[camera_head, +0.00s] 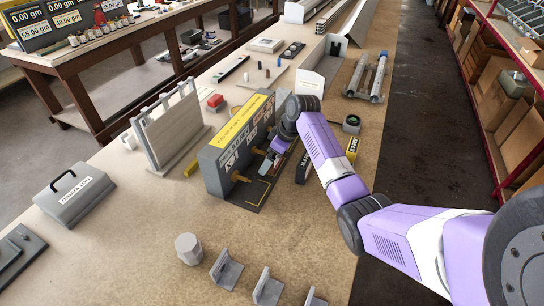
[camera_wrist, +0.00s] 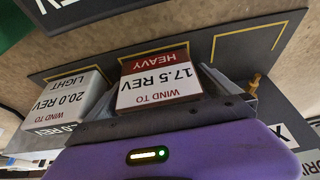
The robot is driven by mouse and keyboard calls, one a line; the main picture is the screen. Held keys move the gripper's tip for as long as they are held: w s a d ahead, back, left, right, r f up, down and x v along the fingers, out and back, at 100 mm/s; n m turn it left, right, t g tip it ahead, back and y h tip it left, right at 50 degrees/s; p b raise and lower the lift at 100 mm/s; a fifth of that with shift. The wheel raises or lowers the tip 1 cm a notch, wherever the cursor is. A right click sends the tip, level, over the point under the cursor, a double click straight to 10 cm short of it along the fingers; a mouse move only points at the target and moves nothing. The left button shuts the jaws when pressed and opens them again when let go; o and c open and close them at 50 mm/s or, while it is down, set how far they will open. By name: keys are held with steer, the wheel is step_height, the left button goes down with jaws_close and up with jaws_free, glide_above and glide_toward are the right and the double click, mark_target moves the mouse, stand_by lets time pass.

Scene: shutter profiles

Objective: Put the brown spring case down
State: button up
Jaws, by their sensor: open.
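The brown spring case (camera_wrist: 160,88) shows in the wrist view as a box with a brown HEAVY band and a white label reading WIND TO 17.5 REV. It stands on a dark mat with yellow corner marks (camera_wrist: 203,45). My gripper (camera_wrist: 165,98) is open, with the case in front of its palm and between grey finger parts. Finger contact cannot be told. In the head view my gripper (camera_head: 272,160) is low at the front of a dark stand with a yellow top (camera_head: 237,132), and my arm hides most of the case.
A light-grey case (camera_wrist: 68,98) marked 20.0 REV LIGHT stands close left of the brown one in the wrist view. Brass pegs (camera_head: 240,177) stick out of the stand. Bench front is partly clear.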

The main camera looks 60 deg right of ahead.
steer(key=b+v, duration=0.2)
steer(key=v, duration=1)
steer(key=shift+r, duration=0.2)
